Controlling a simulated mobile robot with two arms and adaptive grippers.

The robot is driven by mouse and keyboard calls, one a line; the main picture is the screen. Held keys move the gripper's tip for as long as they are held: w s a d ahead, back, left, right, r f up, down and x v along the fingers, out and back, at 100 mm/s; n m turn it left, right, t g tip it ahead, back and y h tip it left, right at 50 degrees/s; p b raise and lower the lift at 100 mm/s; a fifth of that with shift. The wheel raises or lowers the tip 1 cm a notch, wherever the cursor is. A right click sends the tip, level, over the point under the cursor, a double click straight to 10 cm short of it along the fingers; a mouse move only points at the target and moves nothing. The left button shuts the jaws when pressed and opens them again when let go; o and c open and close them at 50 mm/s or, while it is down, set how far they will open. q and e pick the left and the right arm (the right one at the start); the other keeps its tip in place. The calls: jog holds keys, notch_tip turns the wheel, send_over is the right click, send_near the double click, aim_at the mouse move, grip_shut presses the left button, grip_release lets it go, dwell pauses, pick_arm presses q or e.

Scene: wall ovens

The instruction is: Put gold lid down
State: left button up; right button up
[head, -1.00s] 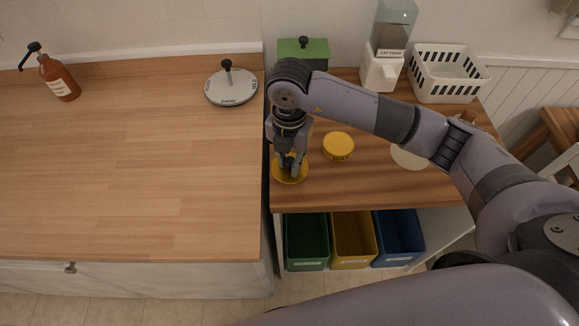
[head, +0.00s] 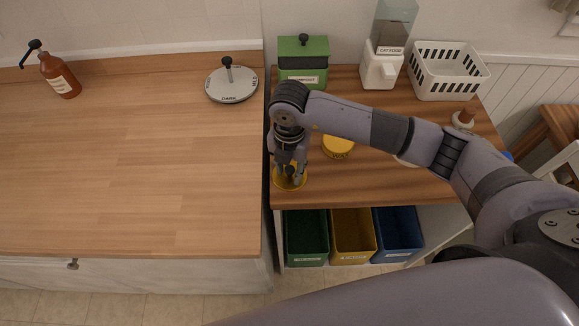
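A gold lid (head: 290,184) is at the front left corner of the lower wooden counter (head: 372,185), next to the seam with the larger counter. My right gripper (head: 289,178) points down directly over the lid, with its fingertips at the lid's middle. The fingers hide part of the lid. I cannot tell whether they grip it, or whether the lid rests fully on the wood. A yellow round tin (head: 338,147) stands to the right of the gripper, partly behind my arm. My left gripper is not in view.
A green compost box (head: 303,62), a cat food dispenser (head: 383,65) and a white basket (head: 447,72) stand along the back. A silver lid (head: 232,84) lies on the larger, mostly clear counter (head: 130,170). Green, yellow and blue bins (head: 352,240) sit below.

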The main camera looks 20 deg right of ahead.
aim_at(289, 169)
jog(key=shift+o, duration=0.6)
jog(key=shift+r, duration=0.1)
notch_tip(289, 169, up, 12)
jog(key=b, duration=0.3)
dwell(0.3)
